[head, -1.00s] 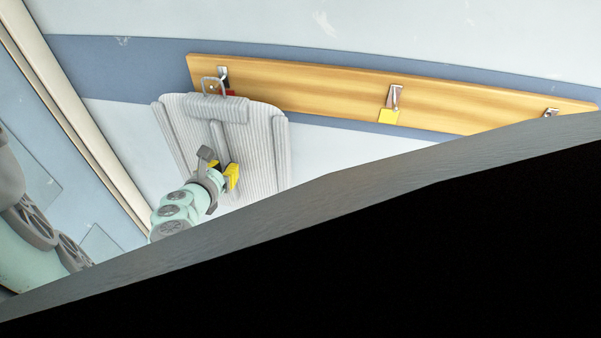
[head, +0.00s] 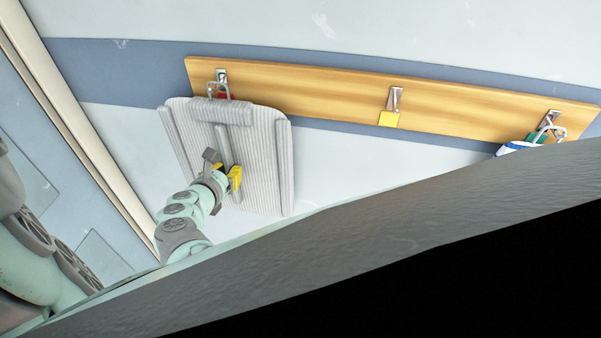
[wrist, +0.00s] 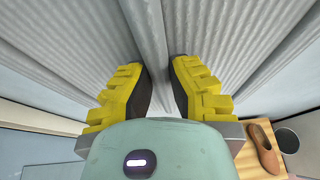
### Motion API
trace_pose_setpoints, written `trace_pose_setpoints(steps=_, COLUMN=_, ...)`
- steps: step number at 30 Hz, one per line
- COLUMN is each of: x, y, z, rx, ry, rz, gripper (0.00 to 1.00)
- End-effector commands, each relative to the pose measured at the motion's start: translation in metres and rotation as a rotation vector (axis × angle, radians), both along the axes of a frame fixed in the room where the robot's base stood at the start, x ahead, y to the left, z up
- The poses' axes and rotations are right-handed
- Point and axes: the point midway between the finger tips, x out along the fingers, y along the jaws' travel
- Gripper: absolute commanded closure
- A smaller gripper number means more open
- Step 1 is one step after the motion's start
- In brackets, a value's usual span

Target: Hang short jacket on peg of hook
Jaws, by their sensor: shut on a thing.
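The short jacket (head: 262,160) is light grey and ribbed, and hangs in front of the wall at the left end of a wooden board. Its wire-like loop (head: 228,87) is at the left hook (head: 221,76), overlapping the peg; I cannot tell whether it is over the peg. A red label (head: 222,95) shows partly behind the loop. My gripper (head: 228,178) has yellow fingers and is shut on the jacket's raised middle strip. In the wrist view my gripper (wrist: 162,88) has this strip (wrist: 150,40) of the jacket between its fingers.
The wooden board (head: 310,93) has a middle hook (head: 397,98) with a yellow label, bare. A right hook (head: 552,118) holds a blue and white item (head: 518,148). A dark grey edge (head: 330,245) blocks the lower head view. A brown shoe (wrist: 263,148) shows in the wrist view.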

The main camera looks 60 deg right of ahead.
Motion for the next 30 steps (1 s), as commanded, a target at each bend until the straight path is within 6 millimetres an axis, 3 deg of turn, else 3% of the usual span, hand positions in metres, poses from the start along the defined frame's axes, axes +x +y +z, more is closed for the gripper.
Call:
trace_pose_setpoints(steps=9, x=0.0011, y=-0.0001, z=0.0015, rx=-0.004, ry=-0.001, rz=0.003, gripper=1.0)
trace_pose_setpoints(steps=10, x=0.0011, y=-0.0001, z=0.0014, rx=-0.004, ry=-0.001, rz=0.003, gripper=0.78)
trace_pose_setpoints(steps=16, x=0.0006, y=0.0, z=0.0008, rx=-0.002, ry=0.0, rz=0.001, gripper=0.58)
trace_pose_setpoints(steps=30, x=-0.0025, y=0.0089, z=0.0037, rx=0.0, ry=-0.002, rz=0.006, gripper=0.58)
